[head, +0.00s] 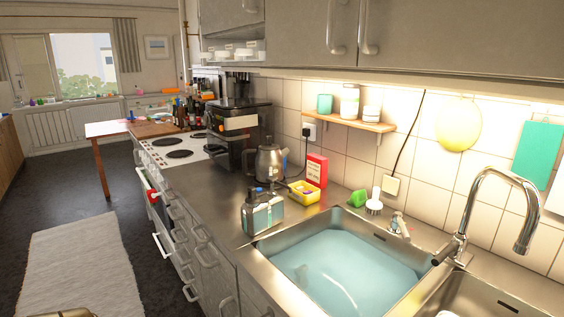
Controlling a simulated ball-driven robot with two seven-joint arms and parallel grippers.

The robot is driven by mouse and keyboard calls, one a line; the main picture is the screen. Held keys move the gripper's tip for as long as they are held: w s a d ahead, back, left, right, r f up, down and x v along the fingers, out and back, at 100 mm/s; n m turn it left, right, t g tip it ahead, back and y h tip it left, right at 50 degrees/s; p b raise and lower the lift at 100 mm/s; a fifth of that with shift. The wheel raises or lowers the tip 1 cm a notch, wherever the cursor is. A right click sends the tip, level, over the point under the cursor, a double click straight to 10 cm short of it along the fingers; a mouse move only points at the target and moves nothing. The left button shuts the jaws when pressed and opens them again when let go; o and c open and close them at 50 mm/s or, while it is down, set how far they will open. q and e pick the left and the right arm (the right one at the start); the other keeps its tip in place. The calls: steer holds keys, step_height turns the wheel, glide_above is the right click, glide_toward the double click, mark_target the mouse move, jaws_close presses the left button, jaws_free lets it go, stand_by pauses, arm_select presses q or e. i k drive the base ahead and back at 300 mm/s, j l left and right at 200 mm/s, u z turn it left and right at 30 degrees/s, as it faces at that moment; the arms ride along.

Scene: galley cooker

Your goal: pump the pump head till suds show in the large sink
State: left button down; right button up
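The large sink (262,248) is set into the steel counter and holds pale blue water (345,265). The water's surface looks smooth, with a pale curved streak toward the front. A small pump-like fitting (398,225) stands on the sink's back rim; its details are too small to make out. A grey and teal container with upright tops (263,213) stands on the counter at the sink's left corner; I cannot tell whether one top is a pump head.
A curved tap (492,185) rises between the large sink and a smaller basin (500,297) at the right. A white-handled brush (375,204), green item (357,198), yellow tub (303,191), red box (317,170) and kettle (270,163) line the back. The counter's front left is clear.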

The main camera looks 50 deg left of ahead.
mark_target(273, 181)
steer(key=i+j, duration=0.1)
steer(key=j, duration=0.5)
steer(key=i+j, duration=0.1)
steer(key=j, duration=0.5)
steer(key=i+j, duration=0.1)
steer(key=j, duration=0.5)
steer(key=i+z, duration=0.05)
